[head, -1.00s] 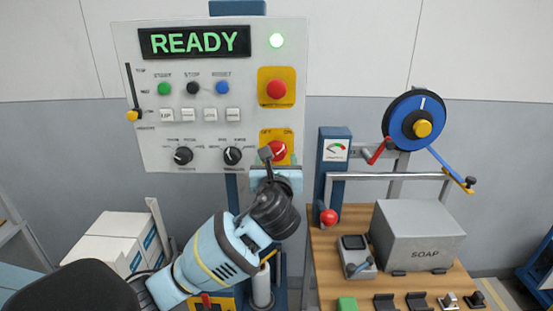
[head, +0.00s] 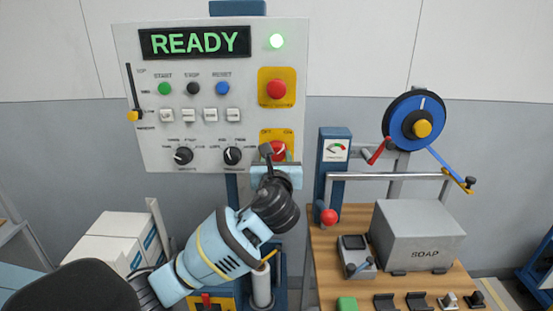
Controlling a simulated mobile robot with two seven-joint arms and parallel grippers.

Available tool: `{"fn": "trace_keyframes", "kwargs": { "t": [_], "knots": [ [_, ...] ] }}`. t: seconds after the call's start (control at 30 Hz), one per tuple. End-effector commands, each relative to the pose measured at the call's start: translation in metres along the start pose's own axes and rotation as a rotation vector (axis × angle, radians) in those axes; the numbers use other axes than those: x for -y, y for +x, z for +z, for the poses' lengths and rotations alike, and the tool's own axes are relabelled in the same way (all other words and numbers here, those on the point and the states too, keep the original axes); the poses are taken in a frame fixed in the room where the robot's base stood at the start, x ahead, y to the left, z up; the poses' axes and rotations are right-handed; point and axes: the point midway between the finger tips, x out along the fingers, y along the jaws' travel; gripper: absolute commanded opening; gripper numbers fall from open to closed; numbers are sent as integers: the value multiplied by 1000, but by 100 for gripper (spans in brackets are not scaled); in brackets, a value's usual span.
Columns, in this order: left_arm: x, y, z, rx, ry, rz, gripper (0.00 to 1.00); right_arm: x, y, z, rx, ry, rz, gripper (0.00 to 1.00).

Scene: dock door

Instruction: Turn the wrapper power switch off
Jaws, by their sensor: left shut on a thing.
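The wrapper power switch is a red rotary knob (head: 278,149) on a yellow plate (head: 287,133) at the lower right of the white control panel (head: 205,60). My left gripper (head: 268,152) is at the knob and shut on it. A dark fingertip and my wrist cover part of the knob and the lower part of its plate. The display (head: 195,42) reads READY in green, and a green lamp (head: 277,41) is lit. My right gripper is not in view.
A red push button (head: 276,90) sits on a yellow plate above the switch. Two black knobs, several white toggles and coloured buttons are to the left. A wooden bench (head: 345,286) with a grey SOAP box (head: 418,235) stands at the right.

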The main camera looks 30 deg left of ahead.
Motion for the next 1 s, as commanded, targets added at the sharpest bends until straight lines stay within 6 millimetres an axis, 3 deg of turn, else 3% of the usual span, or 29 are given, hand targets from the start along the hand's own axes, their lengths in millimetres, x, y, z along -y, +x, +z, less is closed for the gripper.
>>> {"fn": "trace_keyframes", "kwargs": {
  "t": [0.37,1.0],
  "knots": [
    [1,0,-1,-4,-164,0,19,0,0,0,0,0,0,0],
    [2,0,0,-3,-762,2,19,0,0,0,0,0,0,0]
  ]
}}
